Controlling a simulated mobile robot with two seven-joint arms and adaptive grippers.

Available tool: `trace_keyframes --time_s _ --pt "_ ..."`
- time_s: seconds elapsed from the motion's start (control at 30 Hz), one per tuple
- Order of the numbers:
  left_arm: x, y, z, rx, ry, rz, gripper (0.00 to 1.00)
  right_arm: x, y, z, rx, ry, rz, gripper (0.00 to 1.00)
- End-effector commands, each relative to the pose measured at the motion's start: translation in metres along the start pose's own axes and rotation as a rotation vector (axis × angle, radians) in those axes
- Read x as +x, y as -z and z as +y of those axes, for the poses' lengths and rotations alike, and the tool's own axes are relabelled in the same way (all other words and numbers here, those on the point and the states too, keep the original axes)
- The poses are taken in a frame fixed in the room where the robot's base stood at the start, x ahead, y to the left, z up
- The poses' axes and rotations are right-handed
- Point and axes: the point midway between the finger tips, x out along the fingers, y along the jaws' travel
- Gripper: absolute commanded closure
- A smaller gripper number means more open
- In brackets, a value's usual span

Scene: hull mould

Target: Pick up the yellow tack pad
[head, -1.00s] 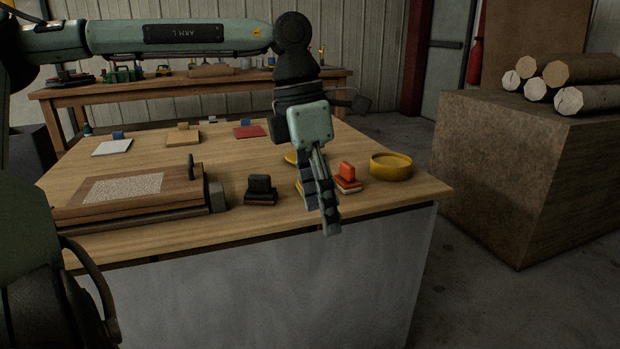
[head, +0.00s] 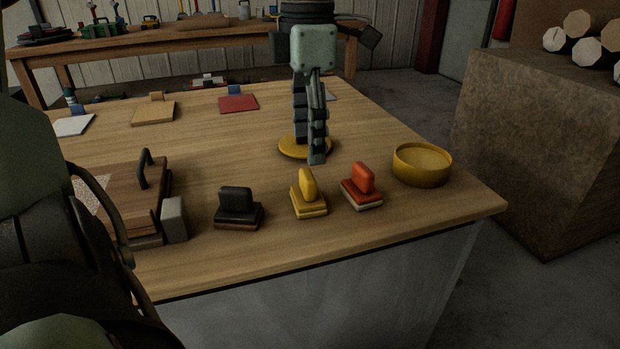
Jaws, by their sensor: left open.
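The yellow tack pad (head: 309,205) stands on the near part of the wooden table, with an upright yellow grip on a flat yellow base. A black pad (head: 238,208) stands to its left and an orange-red pad (head: 361,188) to its right. My left gripper (head: 316,155) points down behind the yellow pad, in front of a flat yellow disc (head: 294,147) in the picture. It is open and apart from the yellow pad. Its fingers overlap in this view, so the gap between them is hard to see. My right gripper is not in view.
A yellow round dish (head: 422,166) stands near the right corner. A wooden mould block with a handle (head: 125,195) is at the left. Flat pads, one of them red (head: 238,103), lie farther back. The table's front edge is bare.

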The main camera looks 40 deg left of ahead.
Motion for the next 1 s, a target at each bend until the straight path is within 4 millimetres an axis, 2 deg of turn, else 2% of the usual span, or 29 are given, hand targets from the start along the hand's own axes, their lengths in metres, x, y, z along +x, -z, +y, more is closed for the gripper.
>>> trace_keyframes --time_s 0.27,0.6,0.9,1.0 --pt "0.028 0.0 -0.001 0.001 0.003 0.001 0.33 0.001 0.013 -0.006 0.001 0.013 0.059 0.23" --pt "0.073 0.002 -0.001 -0.001 0.003 0.002 0.33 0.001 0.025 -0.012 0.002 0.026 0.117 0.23" --pt "0.078 0.002 0.0 -0.001 0.001 -0.001 0.33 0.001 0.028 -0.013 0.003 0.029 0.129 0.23" --pt "0.078 0.002 0.0 -0.001 0.001 -0.001 0.45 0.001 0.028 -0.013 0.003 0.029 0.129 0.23"
